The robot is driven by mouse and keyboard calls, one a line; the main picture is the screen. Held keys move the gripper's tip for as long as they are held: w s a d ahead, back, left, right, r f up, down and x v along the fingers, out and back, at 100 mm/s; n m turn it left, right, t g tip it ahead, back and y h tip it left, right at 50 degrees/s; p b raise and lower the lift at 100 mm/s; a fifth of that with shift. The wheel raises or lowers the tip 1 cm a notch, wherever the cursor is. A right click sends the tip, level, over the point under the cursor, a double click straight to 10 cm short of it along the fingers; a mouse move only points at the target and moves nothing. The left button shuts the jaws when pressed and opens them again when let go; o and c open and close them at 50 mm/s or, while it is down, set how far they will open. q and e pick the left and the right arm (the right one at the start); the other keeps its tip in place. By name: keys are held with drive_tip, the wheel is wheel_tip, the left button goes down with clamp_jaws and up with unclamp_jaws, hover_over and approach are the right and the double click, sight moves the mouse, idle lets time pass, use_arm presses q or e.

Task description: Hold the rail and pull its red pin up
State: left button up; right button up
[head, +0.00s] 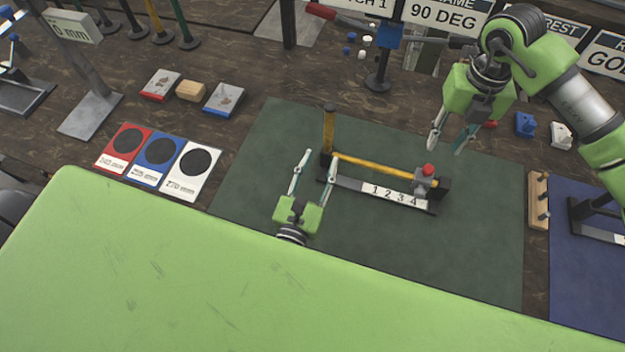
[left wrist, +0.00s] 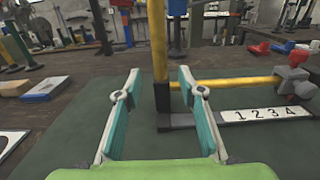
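The rail is a yellow bar (head: 372,168) over a dark base with a white strip marked 1 2 3 4 (head: 395,195); in the left wrist view the bar (left wrist: 235,83) runs off to the right. A yellow upright lever (head: 328,130) stands at its left end. The red pin (head: 428,169) sits on a grey block at the right end; it also shows in the left wrist view (left wrist: 298,57). My left gripper (head: 321,156) is open at the left end, the lever appearing between its fingertips; contact cannot be told. My right gripper (head: 446,150) is open, pointing down behind the pin, apart from it.
The rail stands on a green mat (head: 270,145) with free room around it. A wooden peg rack (head: 538,200) and a blue mat (head: 585,270) lie to the right. Red, blue and white cards (head: 158,160) lie left. A blue stand (head: 385,55) is behind.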

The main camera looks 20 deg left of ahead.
sight(430, 168)
use_arm(q)
drive_tip(key=w, duration=0.7)
clamp_jaws()
use_arm(e)
drive_tip(key=shift+o, duration=1.2)
drive_tip(key=shift+r+n, duration=0.7)
drive_tip(key=shift+r, duration=0.35)
wheel_tip(430, 168, down, 12)
drive_tip(key=shift+r, duration=0.1)
